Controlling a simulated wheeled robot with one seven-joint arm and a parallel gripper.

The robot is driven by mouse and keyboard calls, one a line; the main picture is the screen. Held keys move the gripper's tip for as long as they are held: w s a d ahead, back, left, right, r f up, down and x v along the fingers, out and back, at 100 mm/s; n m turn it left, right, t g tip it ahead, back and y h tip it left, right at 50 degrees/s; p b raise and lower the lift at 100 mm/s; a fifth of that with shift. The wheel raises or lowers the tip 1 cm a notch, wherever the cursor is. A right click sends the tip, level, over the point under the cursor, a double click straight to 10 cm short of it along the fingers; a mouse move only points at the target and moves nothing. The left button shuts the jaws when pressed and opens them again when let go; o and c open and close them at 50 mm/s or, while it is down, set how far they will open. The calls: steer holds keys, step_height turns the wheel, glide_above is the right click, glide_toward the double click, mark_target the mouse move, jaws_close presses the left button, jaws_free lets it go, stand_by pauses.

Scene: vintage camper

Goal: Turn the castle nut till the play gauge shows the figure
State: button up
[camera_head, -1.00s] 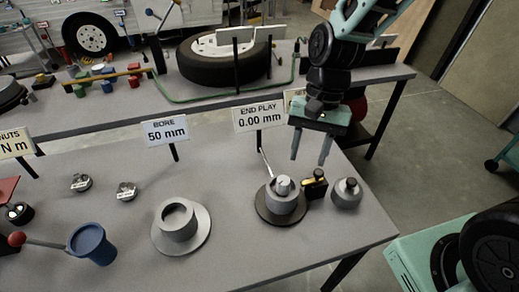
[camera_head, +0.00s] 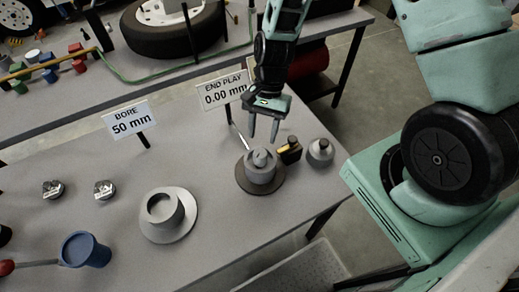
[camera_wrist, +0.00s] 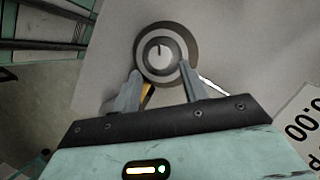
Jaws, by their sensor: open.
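The castle nut (camera_head: 262,157) sits on top of a grey hub on a dark round base (camera_head: 247,184). In the wrist view the round nut face (camera_wrist: 160,52) shows a short dark pointer mark. The play gauge sign (camera_head: 223,91) reads "END PLAY 0.00 mm". A thin light probe (camera_head: 239,136) leans beside the hub. My gripper (camera_head: 263,140) is open, fingers pointing down, above and behind the hub. In the wrist view my gripper (camera_wrist: 160,76) has its fingertips at either side of the hub's near edge. I cannot tell whether they touch it.
A black and brass block (camera_head: 290,150) and a grey round weight-like piece (camera_head: 320,151) stand close to the right. A flanged grey ring (camera_head: 168,214) and the bore sign (camera_head: 128,120) are to the left, with a blue cup (camera_head: 85,250). Bare bench lies in front.

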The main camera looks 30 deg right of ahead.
mark_target(260, 153)
steer(key=p+x, duration=0.1)
steer(key=x, duration=0.6)
steer(key=shift+f, duration=0.2)
steer(key=c, duration=0.7)
